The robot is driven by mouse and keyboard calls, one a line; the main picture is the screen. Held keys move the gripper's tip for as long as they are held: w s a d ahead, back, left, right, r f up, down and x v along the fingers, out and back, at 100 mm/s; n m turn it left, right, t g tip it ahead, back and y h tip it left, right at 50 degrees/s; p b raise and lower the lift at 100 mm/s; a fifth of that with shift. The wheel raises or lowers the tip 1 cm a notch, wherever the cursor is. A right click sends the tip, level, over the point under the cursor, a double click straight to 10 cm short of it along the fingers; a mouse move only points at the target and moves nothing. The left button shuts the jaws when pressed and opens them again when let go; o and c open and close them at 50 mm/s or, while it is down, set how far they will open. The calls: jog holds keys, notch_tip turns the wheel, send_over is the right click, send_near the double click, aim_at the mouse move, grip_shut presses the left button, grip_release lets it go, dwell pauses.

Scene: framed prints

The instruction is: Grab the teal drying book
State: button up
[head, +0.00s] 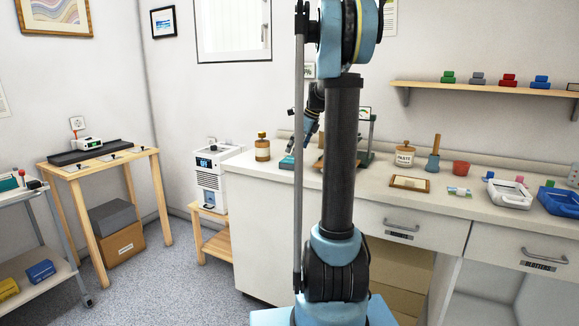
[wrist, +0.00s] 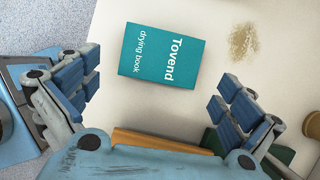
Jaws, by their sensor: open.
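The teal drying book (wrist: 161,56) lies flat on the pale counter top in the wrist view, its lettered cover facing up and slightly tilted. My gripper (wrist: 156,78) is open, with one blue-padded finger to the left of the book and the other to the right. The fingers are apart from the book and nothing is between them in their grip. In the head view my gripper (head: 303,138) hangs over the counter, partly hidden by my arm. A small teal patch just below it looks like the book (head: 287,163).
A brown powdery patch (wrist: 243,42) lies right of the book. A wooden edge (wrist: 165,142) and a green part (wrist: 281,151) are close by the gripper. An amber jar (head: 262,148) stands to the left on the counter (head: 262,178). A paste jar (head: 404,155) stands to the right.

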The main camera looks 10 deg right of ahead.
aim_at(291, 159)
jog(key=x, duration=0.5)
jog(key=shift+w+a, duration=0.1)
jog(key=shift+w, duration=0.2)
jog(key=shift+r, duration=0.1)
jog(key=c, duration=1.1)
